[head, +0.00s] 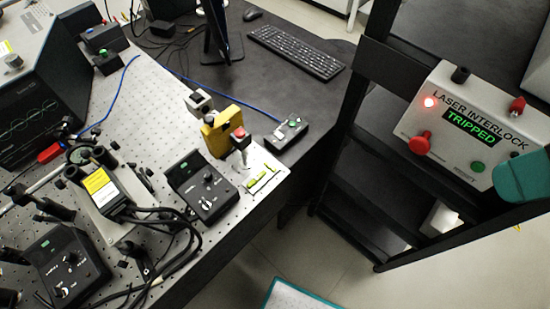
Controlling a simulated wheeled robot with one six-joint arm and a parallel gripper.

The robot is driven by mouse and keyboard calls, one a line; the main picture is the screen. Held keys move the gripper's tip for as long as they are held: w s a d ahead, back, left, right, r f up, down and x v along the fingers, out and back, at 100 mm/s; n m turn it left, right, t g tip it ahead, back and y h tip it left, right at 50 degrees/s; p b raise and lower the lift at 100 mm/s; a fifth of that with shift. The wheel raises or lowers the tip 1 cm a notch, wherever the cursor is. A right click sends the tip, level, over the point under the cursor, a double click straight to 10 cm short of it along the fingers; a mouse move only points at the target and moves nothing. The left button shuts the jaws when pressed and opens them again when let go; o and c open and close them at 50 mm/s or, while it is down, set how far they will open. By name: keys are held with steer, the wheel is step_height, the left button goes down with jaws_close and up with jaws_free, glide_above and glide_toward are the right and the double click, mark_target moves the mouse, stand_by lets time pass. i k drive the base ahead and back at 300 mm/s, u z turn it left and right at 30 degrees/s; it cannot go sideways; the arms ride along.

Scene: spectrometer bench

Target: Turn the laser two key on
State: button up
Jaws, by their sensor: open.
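Two black laser controller boxes stand on the perforated optical bench (150,95). One controller box (188,178) is near the bench's right edge, with a small green display, a knob and a pale key switch (206,203). The other controller box (88,262) is at the lower left, with a similar green display, knob and key switch (61,291). Their labels are too small to read, so I cannot tell which is laser two. I cannot make out either key's position.
A laser interlock box (455,115) at the right reads TRIPPED, with a lit red lamp and red button. Black cables (185,250) lie between the controllers. A yellow mount (216,132) stands behind the right controller. Floor (265,245) shows beside the bench.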

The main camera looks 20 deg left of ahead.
mark_target(205, 204)
steer(key=u, duration=1.8)
